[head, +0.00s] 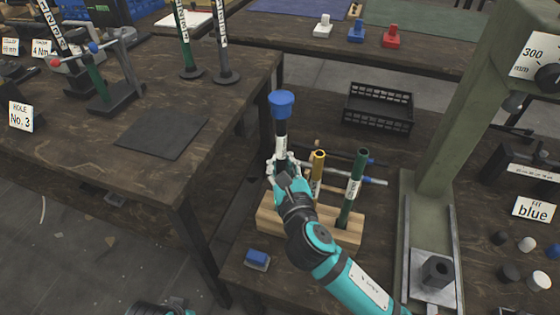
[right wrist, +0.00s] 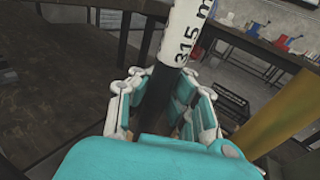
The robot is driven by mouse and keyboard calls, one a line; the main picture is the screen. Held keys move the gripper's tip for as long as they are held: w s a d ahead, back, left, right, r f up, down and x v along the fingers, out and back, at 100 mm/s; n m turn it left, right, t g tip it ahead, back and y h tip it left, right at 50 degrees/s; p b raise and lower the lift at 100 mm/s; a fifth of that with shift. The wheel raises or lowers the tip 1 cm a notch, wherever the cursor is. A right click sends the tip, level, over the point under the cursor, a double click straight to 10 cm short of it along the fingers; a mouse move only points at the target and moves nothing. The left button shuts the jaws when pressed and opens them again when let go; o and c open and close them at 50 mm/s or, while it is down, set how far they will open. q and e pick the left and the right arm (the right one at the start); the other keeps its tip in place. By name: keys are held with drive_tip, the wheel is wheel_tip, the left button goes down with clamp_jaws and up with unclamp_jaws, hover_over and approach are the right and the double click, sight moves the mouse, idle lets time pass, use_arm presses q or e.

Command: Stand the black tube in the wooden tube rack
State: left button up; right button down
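The black tube (head: 281,131) with a blue cap (head: 281,104) and a white label stands about upright above the left part of the wooden tube rack (head: 348,234). In the right wrist view the tube (right wrist: 154,100), marked 315, runs between the finger pads (right wrist: 163,95). The tube's lower end is hidden behind my gripper and arm, so I cannot tell whether it is in a hole. A yellow tube (head: 318,168) and a green tube (head: 354,187) stand in the rack.
A green-grey press (head: 440,165) stands right of the rack. A black crate (head: 378,108) lies behind it. A blue block (head: 257,259) lies at the bench's front left. The left table (head: 60,150) carries a dark mat (head: 162,133) and more tubes on stands.

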use_arm(q)
drive_tip(key=shift+r, duration=0.35)
idle(0.5)
drive_tip(key=shift+s+p+x, duration=0.2)
drive_tip(key=shift+p+x, duration=0.25)
drive_tip(key=shift+x, duration=1.15)
drive_tip(key=shift+f, duration=0.15)
